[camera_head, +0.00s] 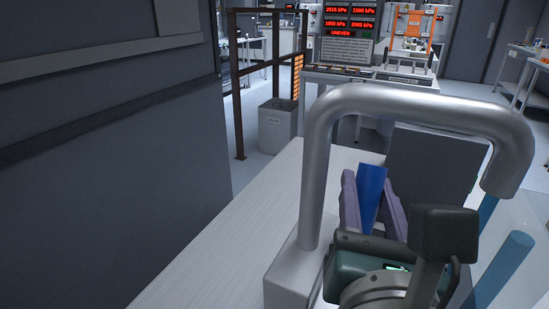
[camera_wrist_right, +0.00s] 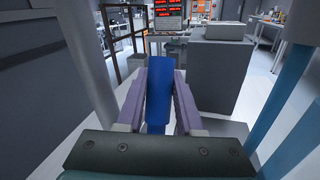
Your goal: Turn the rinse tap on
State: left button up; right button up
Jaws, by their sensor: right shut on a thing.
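The rinse tap (camera_head: 318,165) is a thick grey metal pipe that rises from a block and arches over to the right; its upright also shows at the left of the right wrist view (camera_wrist_right: 88,60). A blue lever (camera_head: 371,183), seemingly the tap's handle, stands between the purple fingers of my right gripper (camera_head: 372,200). In the right wrist view the blue lever (camera_wrist_right: 159,88) lies between the two fingers, and they are shut on it. Where the lever joins the tap is hidden behind my gripper. My left gripper is not in view.
A pale counter (camera_head: 215,262) runs under the tap. A grey box-like block (camera_head: 432,160) stands behind the gripper. Translucent blue columns (camera_head: 505,265) are close on the right. A dark wall (camera_head: 100,190) closes the left side. A grey bin (camera_head: 277,127) and display panel (camera_head: 350,20) are farther back.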

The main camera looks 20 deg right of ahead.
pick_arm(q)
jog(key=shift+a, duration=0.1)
pick_arm(e)
grip_shut()
dwell(0.7)
jog(key=w+d+g+y+p, duration=0.1)
jog(key=p, duration=0.4)
jog(key=shift+g, duration=0.3)
jog(key=shift+f+m+p, duration=0.25)
jog(key=shift+m+p, duration=0.05)
jog(key=shift+p, duration=0.2)
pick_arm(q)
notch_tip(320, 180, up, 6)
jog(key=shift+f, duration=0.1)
pick_arm(e)
jog(key=shift+d+f, duration=0.1)
jog(key=shift+f, duration=0.2)
